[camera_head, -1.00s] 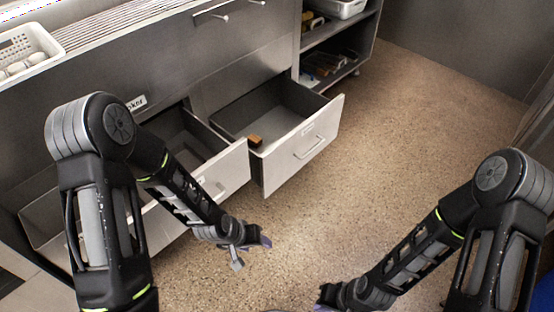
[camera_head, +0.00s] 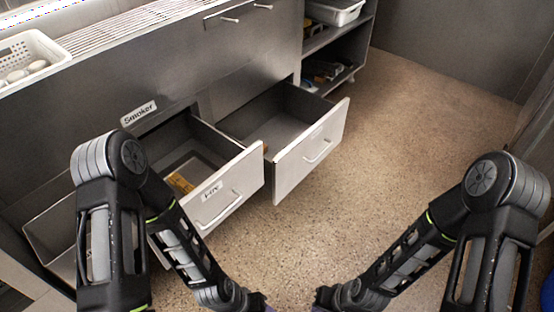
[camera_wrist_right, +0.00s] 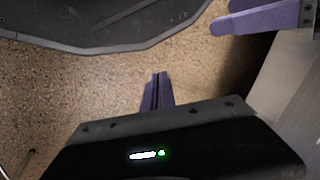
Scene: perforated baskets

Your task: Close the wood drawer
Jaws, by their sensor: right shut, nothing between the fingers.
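The nearer one has a pale front (camera_head: 238,190) with a handle and a small label I cannot read surely; brown wood-like pieces (camera_head: 180,183) lie inside. The farther one has a pale front (camera_head: 325,150) with a handle; its visible interior looks mostly empty. I cannot tell which is the wood drawer. My right gripper (camera_head: 322,298) is low over the floor, apart from both drawers; in the right wrist view its purple fingers (camera_wrist_right: 157,92) are together and empty. My left gripper (camera_head: 258,303) is at the bottom edge, mostly cut off.
Another open compartment or drawer (camera_head: 45,235) is partly hidden behind my left arm. The counter carries a "Smoker" label (camera_head: 138,113) and a white perforated basket (camera_head: 22,50) on top. A shelf (camera_head: 330,70) stands beyond. The speckled floor (camera_head: 420,130) on the right is clear.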

